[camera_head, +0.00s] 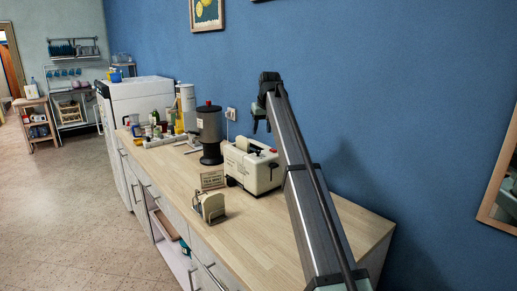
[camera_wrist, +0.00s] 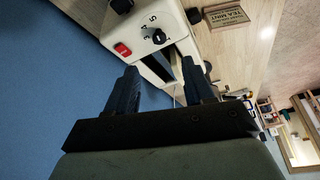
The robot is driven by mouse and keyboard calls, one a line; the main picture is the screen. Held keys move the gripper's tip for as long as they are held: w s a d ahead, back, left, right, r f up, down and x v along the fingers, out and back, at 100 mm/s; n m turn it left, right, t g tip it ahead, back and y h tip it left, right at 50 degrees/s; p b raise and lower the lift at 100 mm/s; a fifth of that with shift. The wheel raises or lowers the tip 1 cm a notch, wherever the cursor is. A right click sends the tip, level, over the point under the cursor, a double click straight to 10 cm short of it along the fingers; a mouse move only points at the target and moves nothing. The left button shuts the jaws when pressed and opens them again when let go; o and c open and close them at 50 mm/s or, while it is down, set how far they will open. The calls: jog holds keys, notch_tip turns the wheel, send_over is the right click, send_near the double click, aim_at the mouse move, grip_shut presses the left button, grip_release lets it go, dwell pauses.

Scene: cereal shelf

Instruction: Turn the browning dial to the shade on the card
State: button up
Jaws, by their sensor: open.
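The cream toaster (camera_head: 250,172) stands on the wooden counter near the wall. In the wrist view, its end panel (camera_wrist: 138,32) carries a dark round browning dial (camera_wrist: 158,37) with printed numbers beside it and a red switch (camera_wrist: 122,50). I cannot tell which number the dial points at. A small wood-framed card (camera_head: 212,179) stands left of the toaster; it also shows in the wrist view (camera_wrist: 226,15), its lettering too small to read surely. My gripper (camera_head: 262,126) is open and empty, raised above the toaster. In the wrist view, its fingers (camera_wrist: 160,72) are apart from the dial.
A metal rack (camera_head: 209,207) stands near the counter's front edge. A dark grinder-like appliance (camera_head: 209,135) stands left of the toaster, with several bottles (camera_head: 160,128) beyond. The blue wall (camera_head: 390,90) runs close behind. The counter's right end (camera_head: 345,215) is mostly clear.

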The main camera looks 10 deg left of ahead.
aim_at(259, 151)
jog(key=x, duration=1.1)
jog(key=shift+c, duration=0.4)
grip_shut()
